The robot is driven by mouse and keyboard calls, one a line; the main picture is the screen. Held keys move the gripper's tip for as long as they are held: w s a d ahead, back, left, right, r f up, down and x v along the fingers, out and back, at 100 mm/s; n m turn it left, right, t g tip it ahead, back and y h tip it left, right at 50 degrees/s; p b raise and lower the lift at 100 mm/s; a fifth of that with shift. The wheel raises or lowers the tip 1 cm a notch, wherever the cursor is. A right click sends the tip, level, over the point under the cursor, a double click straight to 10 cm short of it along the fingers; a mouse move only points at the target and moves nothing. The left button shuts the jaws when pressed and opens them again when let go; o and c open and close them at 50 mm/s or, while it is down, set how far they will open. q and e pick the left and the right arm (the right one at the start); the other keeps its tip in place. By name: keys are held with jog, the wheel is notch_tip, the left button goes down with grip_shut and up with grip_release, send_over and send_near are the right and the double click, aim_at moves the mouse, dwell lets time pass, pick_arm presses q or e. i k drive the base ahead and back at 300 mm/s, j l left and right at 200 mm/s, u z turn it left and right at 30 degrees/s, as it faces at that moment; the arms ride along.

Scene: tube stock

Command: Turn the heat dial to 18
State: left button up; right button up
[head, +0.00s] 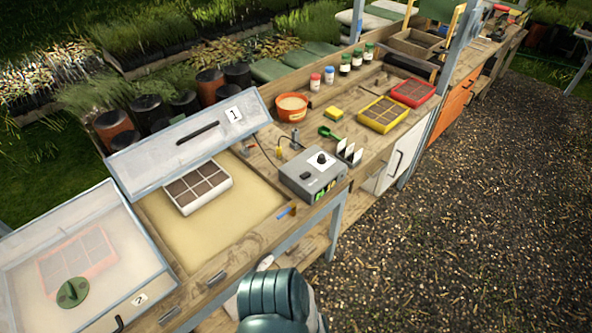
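The heat dial (321,158) is a small black knob on a white plate on top of a grey control box (303,181). The box stands on the wooden bench beside the sand bed, near the bench's front edge. Its front has a small lit green and yellow display (325,191), too small to read. The marks around the dial and its pointer are also too small to read. Neither gripper can be made out in the head view. A teal and grey part of my own body shows at the bottom, clear of the box.
The lid marked 1 (170,160) stands raised behind a white seed tray (197,187); the lid marked 2 (85,255) is closed. Black-and-white cards (349,152), a green scoop (329,132) and a blue-and-orange item (288,210) lie near the box. Gravel (440,220) is open at right.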

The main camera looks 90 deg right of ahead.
aim_at(322, 159)
jog(key=z, duration=3.2)
